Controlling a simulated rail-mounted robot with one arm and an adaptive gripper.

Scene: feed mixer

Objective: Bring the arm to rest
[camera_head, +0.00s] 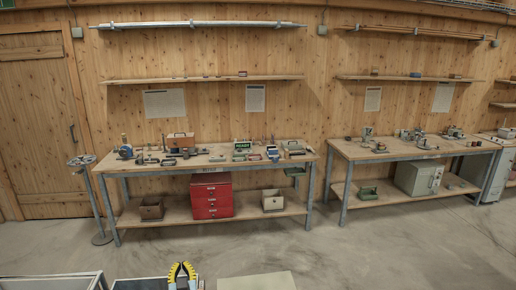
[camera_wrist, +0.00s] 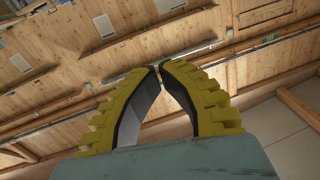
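My gripper (camera_head: 183,264) shows at the bottom of the head view, left of centre, in front of the workbench and apart from it. It has yellow ribbed fingers with dark inner faces and points upward. In the wrist view my gripper (camera_wrist: 160,66) has its two fingertips together, with nothing seen held between them.
A round-based stand (camera_head: 92,200) is at left. The concrete floor (camera_head: 400,250) is clear at right.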

